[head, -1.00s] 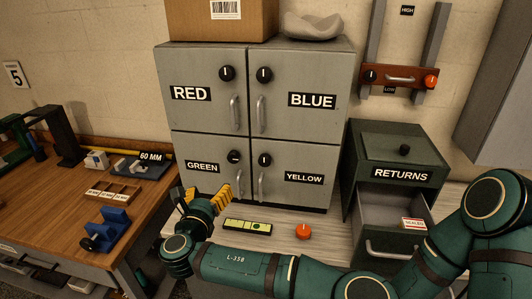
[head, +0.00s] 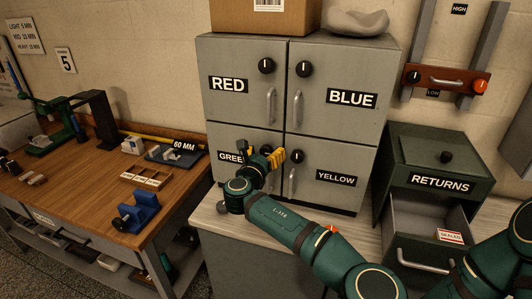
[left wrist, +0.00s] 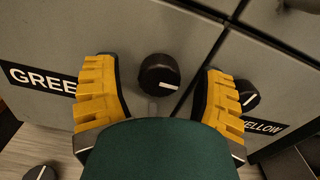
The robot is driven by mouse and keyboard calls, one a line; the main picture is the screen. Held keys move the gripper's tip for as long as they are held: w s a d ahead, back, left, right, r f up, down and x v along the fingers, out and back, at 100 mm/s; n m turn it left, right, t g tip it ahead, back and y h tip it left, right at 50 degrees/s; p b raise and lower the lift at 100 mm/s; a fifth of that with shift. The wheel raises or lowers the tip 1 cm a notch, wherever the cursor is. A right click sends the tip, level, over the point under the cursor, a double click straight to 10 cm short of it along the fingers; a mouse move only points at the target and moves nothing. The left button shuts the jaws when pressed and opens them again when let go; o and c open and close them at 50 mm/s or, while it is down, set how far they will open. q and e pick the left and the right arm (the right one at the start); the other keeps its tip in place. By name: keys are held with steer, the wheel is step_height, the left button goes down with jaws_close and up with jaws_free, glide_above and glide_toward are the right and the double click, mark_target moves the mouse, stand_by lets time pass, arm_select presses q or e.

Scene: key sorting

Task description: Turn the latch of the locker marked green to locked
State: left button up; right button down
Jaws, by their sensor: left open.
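The green locker (head: 230,180) is the lower left door of the grey cabinet; its label is partly covered by my arm in the head view and cut to "GREE" in the left wrist view (left wrist: 42,78). Its black round latch knob (left wrist: 158,72) has a white mark lying roughly along the door's horizontal gap. My left gripper (head: 265,158) is at this door, fingers pointing toward it. In the left wrist view its yellow fingers (left wrist: 158,98) are open, one on each side of the knob with gaps; contact is not visible. The head view hides the knob behind the gripper. My right gripper is out of view.
The yellow locker's knob (left wrist: 247,95) is close to the right finger, its mark along the vertical gap. Red (head: 266,66) and blue (head: 304,69) knobs are above. The open returns drawer (head: 425,225) stands to the right, a wooden workbench (head: 90,190) to the left.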

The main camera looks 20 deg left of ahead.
arm_select(q)
steer(key=shift+w, duration=0.45)
jaws_close()
